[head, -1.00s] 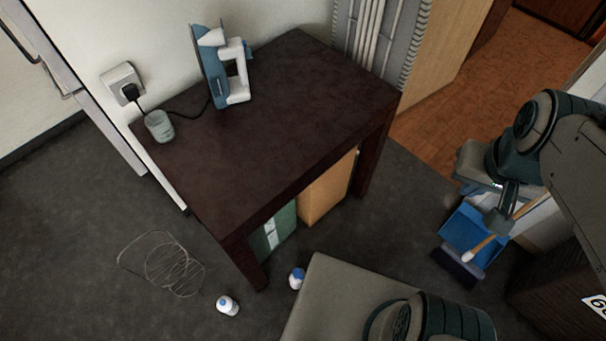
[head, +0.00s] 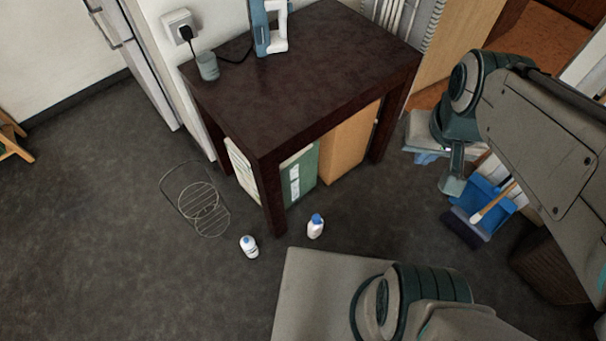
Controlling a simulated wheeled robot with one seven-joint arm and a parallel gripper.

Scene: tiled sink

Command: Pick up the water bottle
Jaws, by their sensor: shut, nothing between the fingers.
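Two small white bottles with blue tops are on the dark floor in front of the table. One bottle (head: 249,248) is to the left and the other bottle (head: 315,227) stands near the front table leg. I cannot tell which one is the water bottle. My gripper (head: 452,185) hangs at the right, pointing down, shut and empty. It is well apart from both bottles, to their right in the picture.
A dark table (head: 300,75) holds a cup (head: 207,67) and an iron (head: 271,28). Box files (head: 300,175) stand beneath. A wire rack (head: 200,205) lies left of the bottles. A blue dustpan (head: 490,193) and brush are at right.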

